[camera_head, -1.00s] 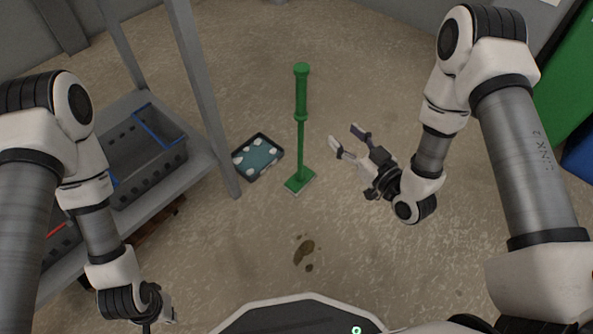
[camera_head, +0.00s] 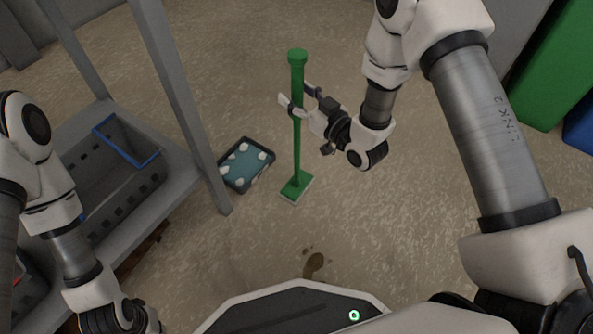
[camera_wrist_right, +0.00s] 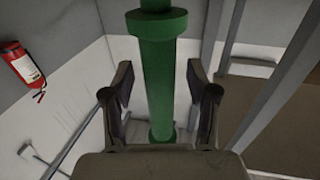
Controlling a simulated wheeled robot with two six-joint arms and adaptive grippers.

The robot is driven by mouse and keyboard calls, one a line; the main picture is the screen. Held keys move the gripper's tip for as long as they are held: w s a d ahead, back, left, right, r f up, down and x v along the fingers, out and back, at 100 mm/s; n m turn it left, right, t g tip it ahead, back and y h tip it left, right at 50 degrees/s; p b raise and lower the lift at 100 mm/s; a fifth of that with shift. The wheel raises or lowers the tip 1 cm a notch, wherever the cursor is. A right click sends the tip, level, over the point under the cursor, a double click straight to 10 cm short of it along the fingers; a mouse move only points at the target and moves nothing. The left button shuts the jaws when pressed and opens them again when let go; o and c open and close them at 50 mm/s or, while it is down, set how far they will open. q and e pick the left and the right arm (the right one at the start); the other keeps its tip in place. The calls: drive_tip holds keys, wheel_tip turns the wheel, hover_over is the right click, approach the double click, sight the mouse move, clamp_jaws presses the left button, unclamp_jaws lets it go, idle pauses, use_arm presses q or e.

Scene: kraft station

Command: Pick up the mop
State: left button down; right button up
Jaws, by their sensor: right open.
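The green mop (camera_head: 297,140) stands upright on the floor, with its flat green head at the bottom and a thicker grip at the top. My right gripper (camera_head: 294,99) is open, with its fingers on either side of the mop's handle. In the right wrist view the green handle (camera_wrist_right: 157,80) stands between the two open fingers (camera_wrist_right: 160,100), with a gap visible on each side. My left arm's end (camera_head: 125,318) is at the bottom left, and its fingers are out of view.
A grey shelf (camera_head: 186,182) with a grey crate (camera_head: 118,190) stands at the left. A brown stain (camera_head: 314,262) is on the floor. Green and blue bins (camera_head: 545,75) stand at the upper right.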

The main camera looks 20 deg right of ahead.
drive_tip(key=shift+r, duration=0.1)
clamp_jaws()
